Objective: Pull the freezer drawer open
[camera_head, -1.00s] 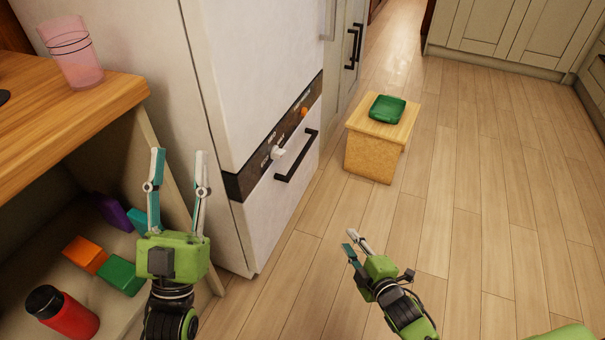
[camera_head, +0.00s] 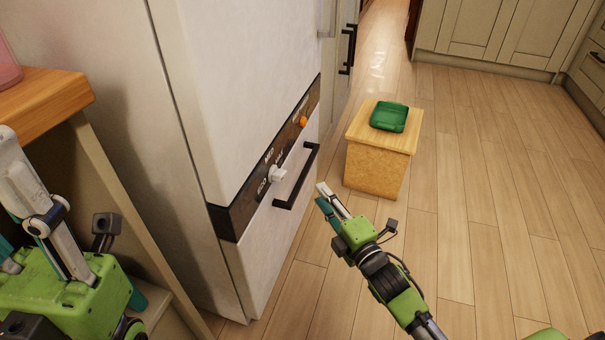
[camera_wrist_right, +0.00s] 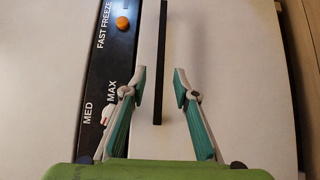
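The freezer drawer (camera_head: 270,245) is the white lower front of the fridge-freezer and looks closed, flush with the panel above. Its black bar handle (camera_head: 297,176) is on the front. My right gripper (camera_head: 323,193) is open and empty, just in front of the handle in the head view. In the right wrist view the handle (camera_wrist_right: 161,60) runs lengthwise between the two parted fingertips (camera_wrist_right: 160,76), touching neither; the remaining depth to it is hard to tell. My left gripper (camera_head: 15,200) is at the left edge, partly cut off, fingers apart and empty.
A dark control strip with a white knob (camera_head: 277,173) and an orange button (camera_head: 303,122) lies beside the handle. A wooden counter (camera_head: 45,103) is at left. The floor to the right is clear.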

